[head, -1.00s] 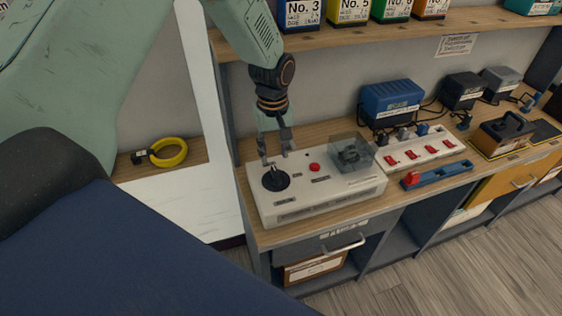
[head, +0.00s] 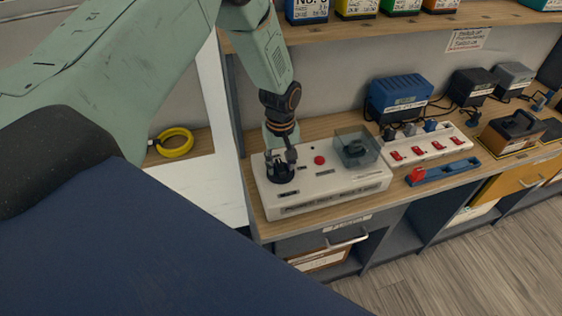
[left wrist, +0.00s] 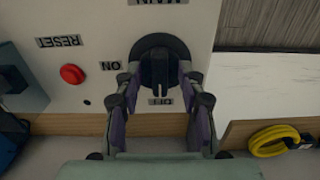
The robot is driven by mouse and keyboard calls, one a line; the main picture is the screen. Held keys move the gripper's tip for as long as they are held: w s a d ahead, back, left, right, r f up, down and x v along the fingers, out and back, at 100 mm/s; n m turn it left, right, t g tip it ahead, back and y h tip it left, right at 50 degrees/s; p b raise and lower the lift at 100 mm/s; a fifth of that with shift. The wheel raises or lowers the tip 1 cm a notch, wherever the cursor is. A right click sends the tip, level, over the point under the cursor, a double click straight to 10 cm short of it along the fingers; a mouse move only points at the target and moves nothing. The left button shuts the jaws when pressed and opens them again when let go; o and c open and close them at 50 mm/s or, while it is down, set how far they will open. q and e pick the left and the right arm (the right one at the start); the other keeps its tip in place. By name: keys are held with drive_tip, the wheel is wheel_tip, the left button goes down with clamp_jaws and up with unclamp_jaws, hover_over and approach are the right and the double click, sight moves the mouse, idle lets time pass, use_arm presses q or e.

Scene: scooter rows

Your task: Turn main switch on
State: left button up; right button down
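The main switch is a black rotary knob on a round black base (left wrist: 158,68) on a white panel box (head: 335,192). In the left wrist view its grip bar lines up with the OFF label (left wrist: 160,101); the ON label (left wrist: 138,66) is to the side. In the head view the knob (head: 280,175) is partly hidden by my left gripper (head: 281,160). The left gripper points down at it, and in the wrist view its two fingers (left wrist: 159,82) stand open on either side of the bar, with gaps seeming to show. My right gripper is not in view.
The same box carries a red RESET button (head: 320,160) and a clear cover (head: 356,147) over a dark knob. A power strip with red switches (head: 425,146), a blue charger (head: 398,97) and a yellow ring (head: 175,143) are nearby. A shelf (head: 400,30) runs above.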

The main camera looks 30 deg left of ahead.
use_arm(q)
drive_tip(key=shift+a, duration=0.1)
drive_tip(key=shift+c, duration=0.6)
drive_tip(key=shift+w+f, duration=0.1)
drive_tip(key=c, duration=0.5)
clamp_jaws()
